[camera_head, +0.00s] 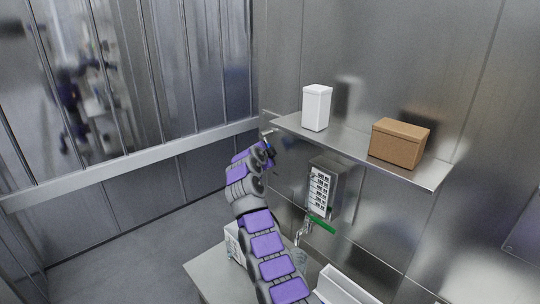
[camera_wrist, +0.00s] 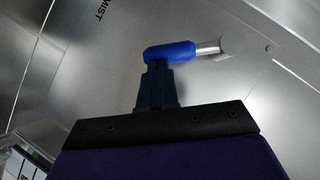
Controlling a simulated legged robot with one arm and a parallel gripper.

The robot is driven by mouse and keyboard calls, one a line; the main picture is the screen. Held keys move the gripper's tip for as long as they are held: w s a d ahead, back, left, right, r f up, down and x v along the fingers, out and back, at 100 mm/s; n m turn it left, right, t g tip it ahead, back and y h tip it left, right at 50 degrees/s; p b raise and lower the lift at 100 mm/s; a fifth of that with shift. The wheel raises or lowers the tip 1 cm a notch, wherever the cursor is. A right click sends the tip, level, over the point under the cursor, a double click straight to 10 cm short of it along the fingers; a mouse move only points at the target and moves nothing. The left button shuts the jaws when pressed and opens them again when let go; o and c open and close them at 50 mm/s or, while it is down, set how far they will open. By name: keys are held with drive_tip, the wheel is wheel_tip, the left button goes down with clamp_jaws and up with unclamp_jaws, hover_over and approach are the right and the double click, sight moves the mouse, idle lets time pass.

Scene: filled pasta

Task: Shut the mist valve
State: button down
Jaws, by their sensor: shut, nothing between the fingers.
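The mist valve shows in the wrist view as a blue lever handle (camera_wrist: 172,52) on a short silver stem (camera_wrist: 208,47). The lever lies almost level across the picture. The printed word MIST (camera_wrist: 101,11) is on the metal wall at the upper left. My gripper (camera_wrist: 156,70) is shut and empty, with its tip at the lever's left part. I cannot tell whether it touches the lever. In the head view my gripper (camera_head: 268,151) is at the wall below the shelf's left end, and the valve there is small and partly hidden.
A metal shelf (camera_head: 345,152) holds a white container (camera_head: 317,108) and a brown box (camera_head: 398,143). Below it are a grey panel box (camera_head: 322,188) and a green lever (camera_head: 321,224) on a tap. A white tray (camera_head: 342,287) is at the bottom. Floor (camera_head: 130,255) is clear on the left.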

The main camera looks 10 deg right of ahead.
drive_tip(key=shift+w+a+f+p, duration=0.15)
drive_tip(key=shift+f+p, duration=0.15)
drive_tip(key=shift+p, duration=0.05)
drive_tip(key=shift+w+a+f+p, duration=0.55)
drive_tip(key=shift+w+f+p, duration=0.35)
drive_tip(key=shift+p, duration=0.35)
drive_tip(key=shift+w+a+f+p, duration=0.5)
drive_tip(key=shift+w+f+p, duration=0.35)
drive_tip(key=shift+p, duration=0.35)
